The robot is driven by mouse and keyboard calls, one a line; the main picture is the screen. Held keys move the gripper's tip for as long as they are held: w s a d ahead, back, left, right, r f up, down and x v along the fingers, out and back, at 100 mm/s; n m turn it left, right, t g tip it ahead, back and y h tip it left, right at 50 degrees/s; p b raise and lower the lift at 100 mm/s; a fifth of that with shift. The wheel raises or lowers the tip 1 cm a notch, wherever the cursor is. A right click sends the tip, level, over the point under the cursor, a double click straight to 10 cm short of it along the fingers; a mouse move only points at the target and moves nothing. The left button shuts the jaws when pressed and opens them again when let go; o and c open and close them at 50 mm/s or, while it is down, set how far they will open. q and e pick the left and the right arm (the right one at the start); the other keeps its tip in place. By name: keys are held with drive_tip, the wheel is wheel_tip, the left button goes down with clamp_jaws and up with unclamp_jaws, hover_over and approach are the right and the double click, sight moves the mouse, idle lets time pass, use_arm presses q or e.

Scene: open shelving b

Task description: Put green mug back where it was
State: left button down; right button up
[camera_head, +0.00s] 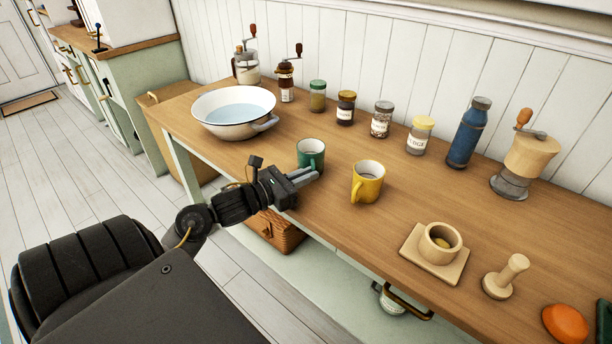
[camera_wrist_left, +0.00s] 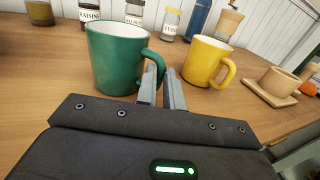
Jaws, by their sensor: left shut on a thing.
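The green mug (camera_head: 310,152) stands upright near the front edge of the wooden counter (camera_head: 340,220), right of the white bowl and left of the yellow mug. In the left wrist view the green mug (camera_wrist_left: 116,58) has its handle turned right, toward the fingers. My left gripper (camera_head: 304,177) is at the handle, its fingers (camera_wrist_left: 163,88) close together and shut on it. The mug's base looks at counter level; I cannot tell if it touches. My right gripper is in neither view.
A yellow mug (camera_head: 367,182) stands close to the right of the gripper. A white bowl (camera_head: 234,112) of water is at the left. Jars, including a yellow-lidded one (camera_head: 419,135), line the back. A mortar (camera_head: 439,246) stands at the right. Bare counter lies behind the mugs.

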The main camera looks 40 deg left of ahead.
use_arm(q)
drive_tip(key=c, duration=1.6)
unclamp_jaws()
drive_tip(key=shift+o, duration=0.4)
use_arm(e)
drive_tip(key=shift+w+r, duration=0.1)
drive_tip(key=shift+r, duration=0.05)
use_arm(q)
drive_tip(key=shift+r, duration=0.15)
